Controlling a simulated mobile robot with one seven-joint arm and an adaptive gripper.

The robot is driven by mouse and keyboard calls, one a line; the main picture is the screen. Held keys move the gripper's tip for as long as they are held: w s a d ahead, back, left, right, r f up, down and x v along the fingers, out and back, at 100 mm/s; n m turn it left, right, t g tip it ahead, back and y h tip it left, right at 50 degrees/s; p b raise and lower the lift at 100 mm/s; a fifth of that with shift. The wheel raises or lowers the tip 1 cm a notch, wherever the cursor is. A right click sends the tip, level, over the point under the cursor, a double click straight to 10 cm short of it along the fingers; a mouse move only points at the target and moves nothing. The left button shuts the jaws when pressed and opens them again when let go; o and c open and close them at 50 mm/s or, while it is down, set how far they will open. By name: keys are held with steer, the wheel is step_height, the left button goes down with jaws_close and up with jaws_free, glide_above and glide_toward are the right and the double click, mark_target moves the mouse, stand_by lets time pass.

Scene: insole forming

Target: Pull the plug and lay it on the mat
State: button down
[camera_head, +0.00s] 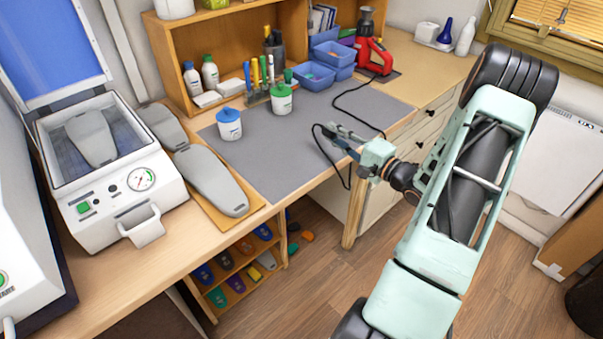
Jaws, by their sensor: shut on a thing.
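My gripper (329,131) reaches in from the right, just above the front right part of the grey mat (290,160). It is shut on what seems to be the plug, which is small and mostly hidden by the fingers. A black cord (337,100) runs from the red tool (375,58) across the back right of the mat toward the gripper. A loop of black cord hangs from the fingertips over the table's front edge. I cannot tell whether the plug touches the mat.
A blue-lidded pot (229,125) and a green-lidded pot (281,100) stand on the mat, with a tool rack (258,95) and blue bins (315,76) behind. A white press (110,180) and grey insole forms (210,180) are left. The mat's front middle is clear.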

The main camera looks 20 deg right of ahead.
steer(key=shift+w+a+b, duration=0.15)
steer(key=shift+w+b, duration=0.65)
steer(key=shift+w, duration=5.3)
steer(key=shift+f, duration=0.15)
steer(key=shift+f+b, duration=1.15)
steer(key=shift+f, duration=0.45)
steer(key=c, duration=1.7)
jaws_free()
